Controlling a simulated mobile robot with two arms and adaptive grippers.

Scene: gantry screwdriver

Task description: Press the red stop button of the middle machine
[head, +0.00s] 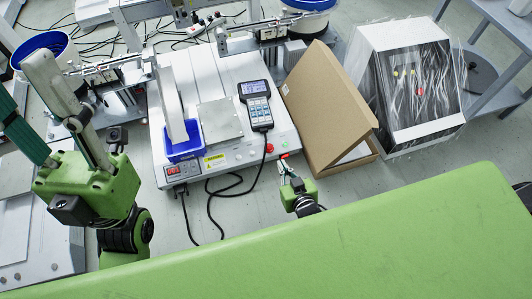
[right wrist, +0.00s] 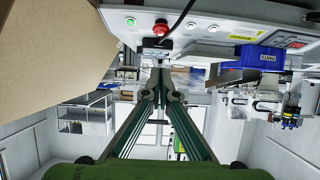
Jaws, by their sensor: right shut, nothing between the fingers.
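The middle machine (head: 220,75) is a white bench unit with a handheld keypad (head: 257,104) on top. Its red stop button (head: 269,148) is on the front face, right of the red display. In the right wrist view the red button (right wrist: 161,28) sits just above my fingertips. My right gripper (head: 285,161) is shut and empty, close in front of the machine's front right; its fingers (right wrist: 160,48) point toward the panel. I cannot tell whether they touch the button. My left gripper (head: 22,78) is at the left, fingers apart, nearer the camera.
An open cardboard box (head: 325,110) stands right of the middle machine, close to my right gripper. A plastic-wrapped machine (head: 410,85) is beyond it. A black cable (head: 213,208) hangs in front of the middle machine. A blue bin (head: 184,150) sits at its front left.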

